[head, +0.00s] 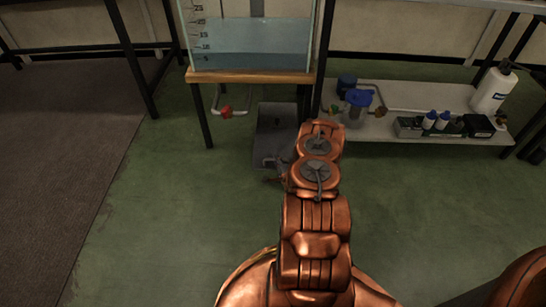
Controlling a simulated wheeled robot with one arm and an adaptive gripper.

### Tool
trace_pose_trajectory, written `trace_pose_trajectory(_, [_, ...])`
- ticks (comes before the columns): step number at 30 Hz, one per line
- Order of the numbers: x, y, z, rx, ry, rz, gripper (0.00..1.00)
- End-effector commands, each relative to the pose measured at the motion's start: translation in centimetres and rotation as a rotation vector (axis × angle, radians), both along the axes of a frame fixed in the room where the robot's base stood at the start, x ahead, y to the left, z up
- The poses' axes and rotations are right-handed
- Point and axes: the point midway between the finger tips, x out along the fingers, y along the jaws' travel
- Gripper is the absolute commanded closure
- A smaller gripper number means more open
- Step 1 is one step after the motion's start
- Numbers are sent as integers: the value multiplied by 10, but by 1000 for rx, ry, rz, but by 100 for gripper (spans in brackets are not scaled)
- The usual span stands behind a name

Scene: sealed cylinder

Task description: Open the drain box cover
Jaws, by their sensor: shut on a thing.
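The grey drain box cover (276,132) is on the green floor, under and in front of the wooden-edged tank stand. A small dark mark shows near its far end. My copper arm reaches forward and hides part of its right side. My gripper (272,164) is at the cover's near edge, small and mostly hidden by my arm. It is shut on the cover's near edge or a handle there; I cannot tell which. The cover looks flat, but its exact tilt is hard to tell.
A water tank (255,38) with a scale stands behind the cover, with a red valve (226,112) below it. A low shelf (400,130) at right holds a blue-lidded jar (358,106) and bottles. Floor at left is clear.

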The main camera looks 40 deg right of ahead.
Motion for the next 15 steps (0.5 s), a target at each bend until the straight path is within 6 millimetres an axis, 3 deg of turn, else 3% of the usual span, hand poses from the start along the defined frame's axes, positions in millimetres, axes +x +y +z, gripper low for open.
trace_pose_trajectory(15, [1,9,0,-1,2,-5,100])
